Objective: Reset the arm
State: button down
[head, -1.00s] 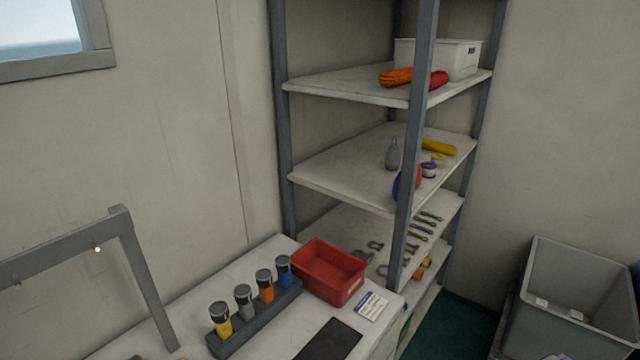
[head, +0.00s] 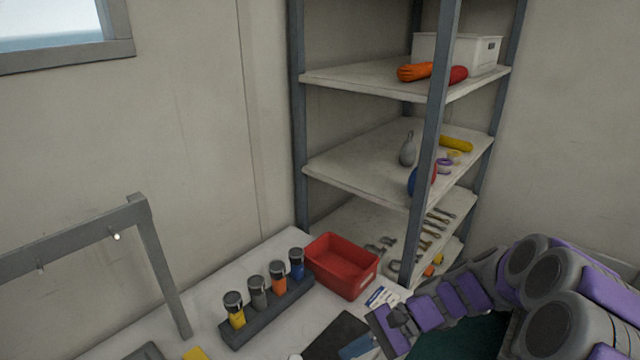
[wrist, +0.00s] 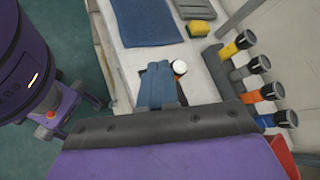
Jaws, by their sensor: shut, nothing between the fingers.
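My arm, purple and grey, reaches in from the lower right of the head view. My gripper (head: 362,347) is at the bottom of that view, over the near part of the white bench (head: 215,283). In the wrist view my gripper's blue fingers (wrist: 158,85) lie side by side, shut and empty.
A rack (head: 262,312) of several coloured-band cylinders stands on the bench beside a red bin (head: 345,268). A dark mat (head: 338,335) lies in front. A grey frame (head: 165,262) stands left. Shelving (head: 350,170) with tools and bottles rises behind.

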jog(key=s+a+r+n+g+h, duration=0.1)
jog(key=s+a+r+n+h, duration=0.15)
jog(key=s, duration=0.45)
jog(key=s+d+r+n+t+h, duration=0.1)
jog(key=s+d+r+n+h, duration=0.1)
jog(key=s, duration=0.7)
jog(key=s+d+r+n+h, duration=0.2)
jog(key=s+d+n+h, duration=0.2)
jog(key=s+d+h, duration=0.3)
jog(key=shift+s+d+t, duration=0.3)
jog(key=shift+s+t, duration=0.1)
jog(key=shift+s, duration=0.45)
